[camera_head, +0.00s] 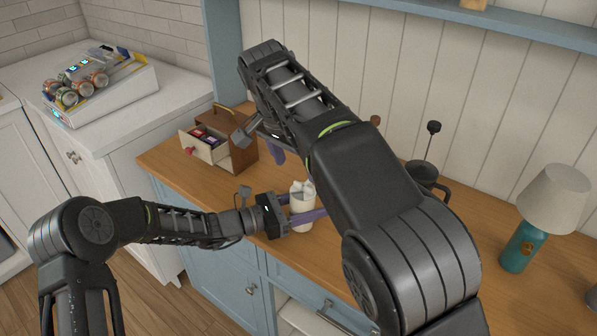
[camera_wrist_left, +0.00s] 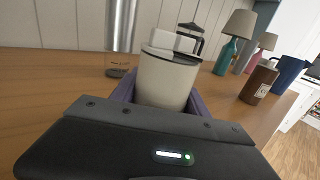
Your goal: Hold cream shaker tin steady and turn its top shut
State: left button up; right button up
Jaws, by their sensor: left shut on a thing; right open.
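The cream shaker tin (camera_head: 301,222) stands upright on the wooden counter in the head view. In the left wrist view the tin (camera_wrist_left: 163,82) shows with a dark rim and a pale blocky top (camera_wrist_left: 172,41). My left gripper (camera_head: 306,216) is shut on the tin's body from the left, with one purple finger on each side. My right gripper (camera_head: 272,150) is open and empty, above the counter behind and left of the tin, apart from it. My right arm partly hides that gripper and the counter right of the tin.
A wooden drawer box (camera_head: 232,145) with an open drawer stands left behind the tin. A tall silver cylinder (camera_wrist_left: 122,28) is beyond the tin. A French press (camera_head: 428,172) and a teal lamp (camera_head: 524,247) stand to the right.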

dwell(0.3)
pick_arm(q)
jog(key=o, duration=1.6)
jog(key=shift+c, duration=0.2)
jog(key=v, duration=1.2)
